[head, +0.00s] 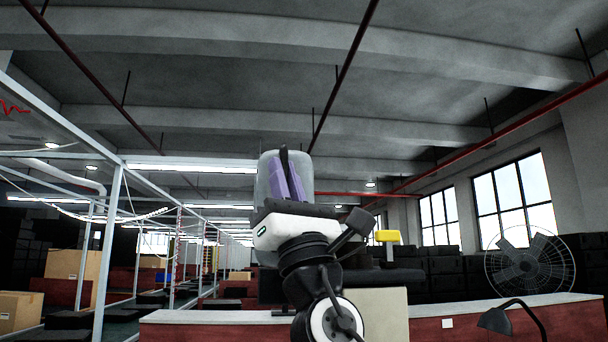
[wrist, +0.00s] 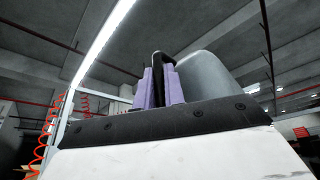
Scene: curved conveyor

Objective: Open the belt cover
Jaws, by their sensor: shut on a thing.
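The belt cover (head: 267,174) is a grey, see-through curved shell in the middle of the head view, behind my gripper. It also shows at the right of the fingers in the wrist view (wrist: 215,74). A black handle (wrist: 158,59) stands out between my gripper's purple fingers (wrist: 160,84). My gripper (head: 287,175) is shut on this handle in front of the cover. My wrist and arm hide the cover's lower part, so its hinge and the belt under it are not seen.
A red-sided counter (head: 210,318) runs low across the head view. A round fan (head: 528,264) and a black lamp (head: 497,320) are at right. A yellow-topped post (head: 388,237) stands just right of my arm. Pale metal frames (head: 112,235) are at left.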

